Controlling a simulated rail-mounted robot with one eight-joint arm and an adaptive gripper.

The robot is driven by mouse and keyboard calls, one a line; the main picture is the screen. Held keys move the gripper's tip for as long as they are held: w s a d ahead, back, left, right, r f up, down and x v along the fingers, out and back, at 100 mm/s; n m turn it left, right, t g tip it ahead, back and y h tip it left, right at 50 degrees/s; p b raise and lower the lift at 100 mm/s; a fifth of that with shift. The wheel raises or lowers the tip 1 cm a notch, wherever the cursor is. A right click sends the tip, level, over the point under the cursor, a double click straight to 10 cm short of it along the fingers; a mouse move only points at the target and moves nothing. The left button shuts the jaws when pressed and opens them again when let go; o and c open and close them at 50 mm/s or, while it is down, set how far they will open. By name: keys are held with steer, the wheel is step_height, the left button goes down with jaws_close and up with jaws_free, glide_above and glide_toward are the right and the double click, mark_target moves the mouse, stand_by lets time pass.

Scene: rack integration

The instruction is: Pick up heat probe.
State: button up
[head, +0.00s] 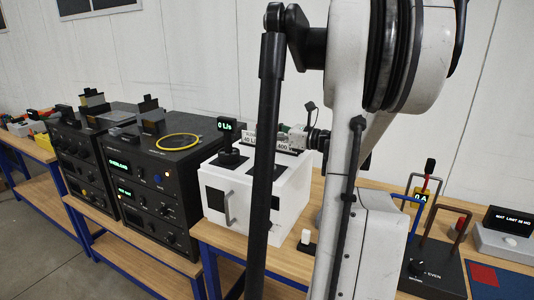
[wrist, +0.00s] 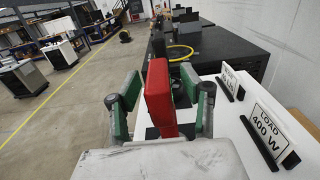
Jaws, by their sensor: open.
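A red upright block (wrist: 158,95), which may be the heat probe, stands between the two green-padded fingers of my gripper (wrist: 160,82) in the wrist view. The fingers are open, one on each side of it. A gap shows on the left; on the right I cannot tell whether the pad touches. In the head view my gripper (head: 297,136) is just above the back right of a white box (head: 266,215), its green part showing. The red block cannot be made out there, and my arm hides part of the box.
Signs stand on the box, one reading LOAD 400 W (wrist: 266,132). A small display (head: 227,127) reads 0 L/s. Black instrument units (head: 160,190) stand to the left, with a yellow cable ring (head: 178,142) on top. A black stand (head: 436,270) with upright posts is at right.

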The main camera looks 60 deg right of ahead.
jaws_close()
stand_by(0.6)
